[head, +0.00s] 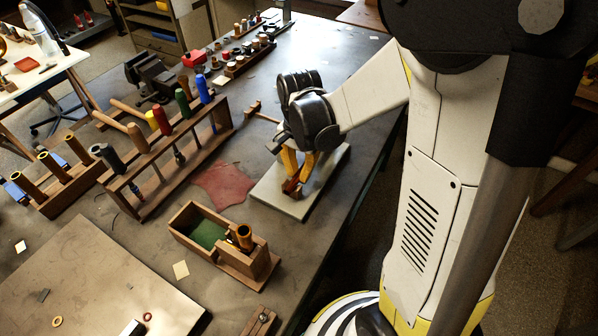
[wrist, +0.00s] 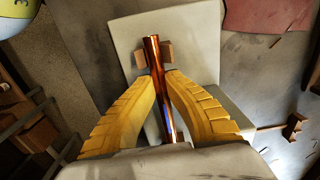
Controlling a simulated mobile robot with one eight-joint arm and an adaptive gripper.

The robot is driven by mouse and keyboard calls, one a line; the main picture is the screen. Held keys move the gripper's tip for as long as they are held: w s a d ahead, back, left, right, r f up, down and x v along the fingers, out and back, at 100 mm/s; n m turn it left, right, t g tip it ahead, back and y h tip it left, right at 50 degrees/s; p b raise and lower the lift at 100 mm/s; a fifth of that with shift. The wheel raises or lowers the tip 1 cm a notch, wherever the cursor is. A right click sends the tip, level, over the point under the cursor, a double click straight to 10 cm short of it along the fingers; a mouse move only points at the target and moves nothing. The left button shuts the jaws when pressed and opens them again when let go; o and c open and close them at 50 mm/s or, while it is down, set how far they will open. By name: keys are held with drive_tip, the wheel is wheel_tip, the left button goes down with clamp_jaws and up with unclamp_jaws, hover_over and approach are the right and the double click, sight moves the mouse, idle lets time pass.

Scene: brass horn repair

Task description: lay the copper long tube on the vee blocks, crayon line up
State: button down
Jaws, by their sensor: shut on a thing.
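The copper long tube (wrist: 155,58) shows in the wrist view as a shiny orange-brown tube running lengthwise between the yellow fingers of my gripper (wrist: 161,77). My gripper is shut on it. The tube's far end is over a wooden vee block (wrist: 139,58) on a pale grey plate (wrist: 120,32); I cannot tell whether it touches. A bluish streak shows on the tube near the palm; I cannot tell crayon from reflection. In the head view my gripper (head: 298,172) points down over the plate (head: 270,200), with the wooden block (head: 291,187) below it. Any second vee block is hidden.
A red cloth (head: 222,185) lies left of the plate. An open wooden box with green lining (head: 207,236) stands in front. A wooden rack with coloured handles (head: 160,150) is at left. A small wooden mallet (head: 262,112) lies behind. The bench's right edge is close to the plate.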

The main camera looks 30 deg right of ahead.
idle(0.3)
drive_tip(key=c, duration=1.5)
unclamp_jaws()
drive_tip(key=shift+c, duration=0.2)
wheel_tip(320, 180, up, 12)
drive_tip(key=s+a+r+n+t+b, duration=0.1)
drive_tip(key=s+a+n+t, duration=0.4)
drive_tip(key=s+n+t, duration=0.2)
drive_tip(key=s+n, duration=0.2)
drive_tip(key=n, duration=0.2)
drive_tip(key=shift+s+r, duration=0.2)
drive_tip(key=shift+s, duration=0.15)
